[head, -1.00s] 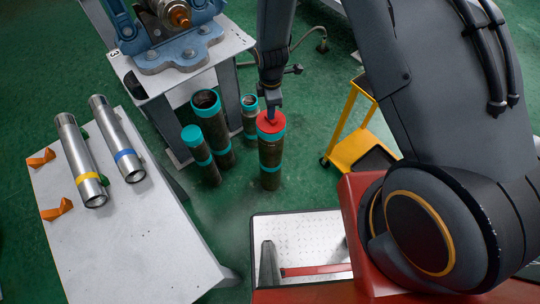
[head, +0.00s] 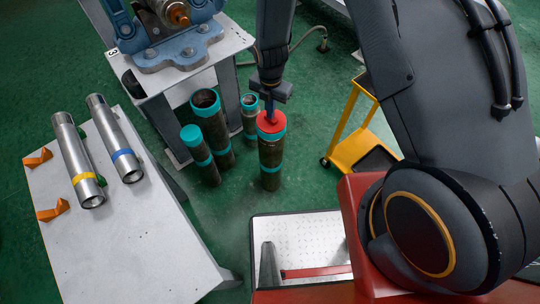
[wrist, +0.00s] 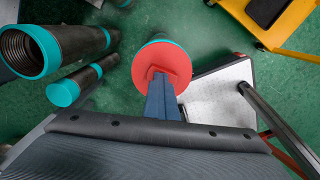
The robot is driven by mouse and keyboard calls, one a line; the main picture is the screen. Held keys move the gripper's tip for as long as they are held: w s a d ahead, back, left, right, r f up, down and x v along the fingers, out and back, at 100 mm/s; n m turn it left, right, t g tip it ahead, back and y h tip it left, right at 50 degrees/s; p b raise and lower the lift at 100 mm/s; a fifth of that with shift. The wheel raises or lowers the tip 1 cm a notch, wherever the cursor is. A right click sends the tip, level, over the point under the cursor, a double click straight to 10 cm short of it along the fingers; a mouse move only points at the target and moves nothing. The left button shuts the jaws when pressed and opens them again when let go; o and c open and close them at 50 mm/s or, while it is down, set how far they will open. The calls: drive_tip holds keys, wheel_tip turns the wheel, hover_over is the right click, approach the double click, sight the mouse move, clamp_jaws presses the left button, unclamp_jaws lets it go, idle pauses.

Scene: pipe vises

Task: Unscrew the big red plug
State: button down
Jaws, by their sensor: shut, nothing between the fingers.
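The big red plug (head: 270,122) sits in the teal-ringed top of an upright dark pipe (head: 271,155) on the floor. The plug also shows in the wrist view as a wide red disc (wrist: 135,72). My gripper (head: 269,111) points down over the plug. In the wrist view its blue-grey fingers (wrist: 158,82) are together, with nothing between them, and their tips overlap the middle of the plug. I cannot tell whether the tips touch it. The pipe under the plug is mostly hidden in the wrist view.
A table (head: 120,230) holds two silver pipes (head: 75,160) and orange supports. A blue vise (head: 165,40) is on a stand behind. A yellow cart (head: 345,140) stands to the right.

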drive_tip(key=c, duration=2.3)
unclamp_jaws()
drive_tip(key=shift+s+d+f, duration=0.2)
drive_tip(key=shift+s+f, duration=0.1)
drive_tip(key=shift+s, duration=0.2)
drive_tip(key=shift+o, duration=0.5)
drive_tip(key=shift+w+r+p, duration=0.1)
drive_tip(key=shift+r+p, duration=0.55)
drive_tip(key=shift+r, duration=0.45)
drive_tip(key=shift+w+a+r, duration=0.1)
drive_tip(key=shift+w, duration=0.05)
